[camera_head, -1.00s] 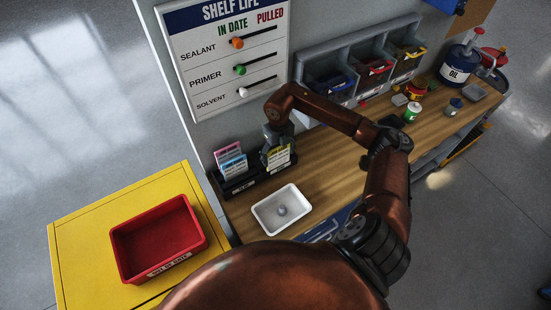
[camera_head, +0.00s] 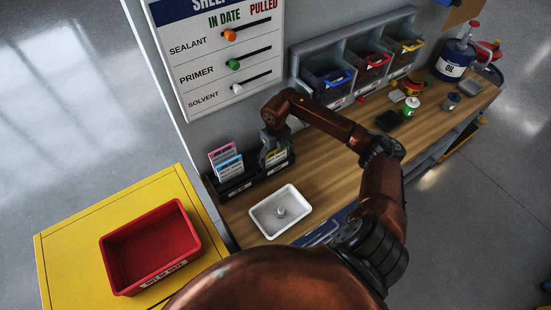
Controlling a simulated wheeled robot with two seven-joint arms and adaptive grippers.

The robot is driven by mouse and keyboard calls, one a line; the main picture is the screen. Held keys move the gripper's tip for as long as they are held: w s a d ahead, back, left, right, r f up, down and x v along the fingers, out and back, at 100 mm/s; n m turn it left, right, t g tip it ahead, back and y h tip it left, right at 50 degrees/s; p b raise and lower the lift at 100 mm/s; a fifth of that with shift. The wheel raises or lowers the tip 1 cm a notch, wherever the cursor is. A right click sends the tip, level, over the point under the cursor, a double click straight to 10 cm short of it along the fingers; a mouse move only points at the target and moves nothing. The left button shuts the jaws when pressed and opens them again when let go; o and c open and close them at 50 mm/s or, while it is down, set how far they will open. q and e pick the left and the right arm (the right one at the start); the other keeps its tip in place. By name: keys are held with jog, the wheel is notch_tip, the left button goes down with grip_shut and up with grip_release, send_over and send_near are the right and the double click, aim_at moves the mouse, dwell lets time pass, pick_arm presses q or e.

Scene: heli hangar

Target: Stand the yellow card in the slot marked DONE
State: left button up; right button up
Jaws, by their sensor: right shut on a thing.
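The yellow card (camera_head: 279,156) is upright at the right part of a black card rack (camera_head: 243,190). My right gripper (camera_head: 273,153) is shut on it from above, and the fingers cover part of the card. The card's lower edge is hidden at the rack, so I cannot tell whether it rests on the slot floor. A pink card (camera_head: 222,153) and a blue card (camera_head: 230,167) stand in the left part of the rack. The small labels on the rack front are too small to read. My left gripper is out of view.
A white tray (camera_head: 258,226) with a small grey object is in front of the rack. A red bin (camera_head: 110,262) sits on a yellow cabinet (camera_head: 60,250) at left. Grey bins (camera_head: 300,68) and a shelf-life board (camera_head: 205,95) are behind. Wood bench right of the tray is clear.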

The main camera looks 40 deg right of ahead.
aim_at(276, 151)
jog(key=o, duration=1.4)
jog(key=shift+f, duration=0.1)
notch_tip(276, 151, up, 8)
jog(key=p, duration=0.4)
jog(key=shift+p, duration=0.3)
jog(key=shift+s, duration=0.1)
